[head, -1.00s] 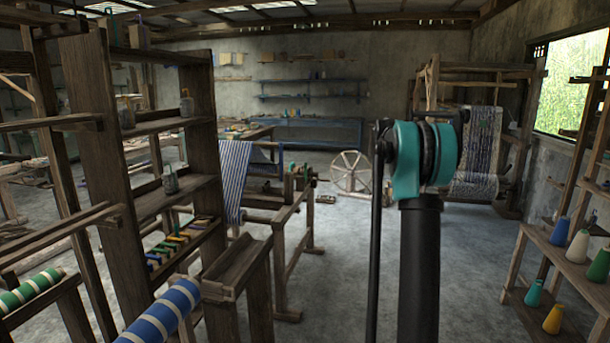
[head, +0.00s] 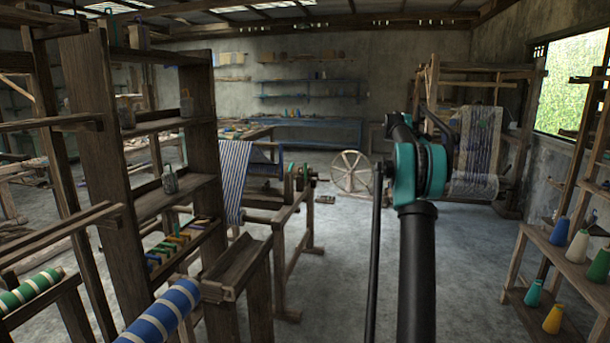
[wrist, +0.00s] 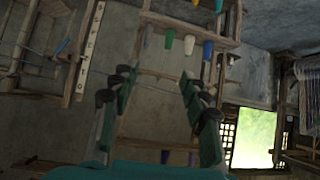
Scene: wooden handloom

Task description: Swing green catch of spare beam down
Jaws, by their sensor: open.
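A wooden stand (head: 287,235) holds a beam with blue-and-white striped cloth (head: 234,172) left of centre in the head view. Small green parts (head: 306,170) show at the top of its right end, with something blue between them; one may be the catch, but they are too small to tell its position. My gripper (wrist: 156,82) shows in the wrist view with its two green-padded fingers wide apart and nothing between them. It is out of sight in the head view, and no catch or beam shows clearly near it in the wrist view.
A blue striped roll (head: 165,312) and a green striped roll (head: 30,289) are at the near left, beside a tall wooden rack (head: 108,190). Shelves with coloured cones (head: 577,247) stand at the right. A spinning wheel (head: 351,171) stands behind. Floor between is open.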

